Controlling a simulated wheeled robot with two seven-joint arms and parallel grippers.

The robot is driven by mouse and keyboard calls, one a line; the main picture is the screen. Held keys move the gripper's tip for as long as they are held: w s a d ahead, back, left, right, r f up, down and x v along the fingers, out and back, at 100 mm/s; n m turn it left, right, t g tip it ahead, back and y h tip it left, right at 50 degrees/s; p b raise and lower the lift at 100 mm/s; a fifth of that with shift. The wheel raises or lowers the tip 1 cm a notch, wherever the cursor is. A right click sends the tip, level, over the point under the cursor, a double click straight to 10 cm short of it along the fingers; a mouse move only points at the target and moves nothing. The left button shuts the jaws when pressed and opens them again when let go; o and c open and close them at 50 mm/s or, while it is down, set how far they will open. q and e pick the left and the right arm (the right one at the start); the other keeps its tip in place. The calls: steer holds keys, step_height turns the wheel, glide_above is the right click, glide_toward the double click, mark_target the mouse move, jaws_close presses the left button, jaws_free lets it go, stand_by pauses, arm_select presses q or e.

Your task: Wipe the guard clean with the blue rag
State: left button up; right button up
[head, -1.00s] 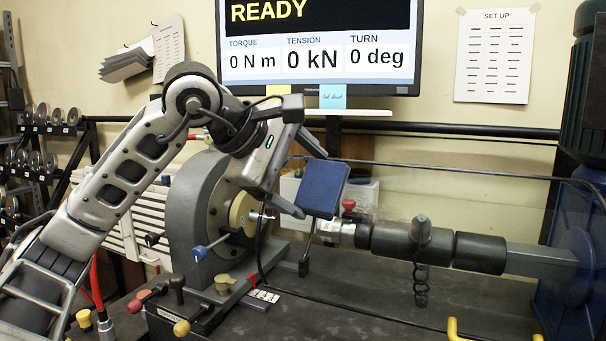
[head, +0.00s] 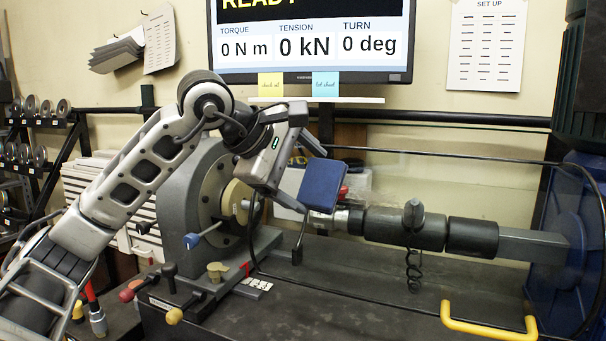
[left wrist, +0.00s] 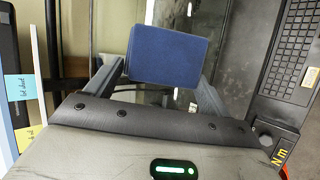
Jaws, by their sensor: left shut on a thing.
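The blue rag (head: 322,186) is a flat, padded-looking block in the middle of the head view. My left gripper (head: 308,178) is shut on it and holds it up in front of the bench machine. In the left wrist view the rag (left wrist: 167,55) sits between the two fingers (left wrist: 160,85). A clear panel with a thin dark rim (head: 450,156) and a yellow handle (head: 488,326) looks to be the guard. It stands across the shaft side of the bench. I cannot tell whether the rag touches it. My right gripper is out of view.
A grey round chuck housing (head: 190,195) stands behind my left arm, with a dark horizontal shaft (head: 400,228) to its right. A blue machine body (head: 570,240) closes the right end. A monitor (head: 310,45) hangs above. The bench top (head: 350,285) in front is mostly bare.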

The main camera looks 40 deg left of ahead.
arm_select(q)
steer(key=shift+w+a+f, duration=0.15)
steer(key=shift+w+f, duration=0.4)
steer(key=shift+w, duration=0.1)
stand_by(0.4)
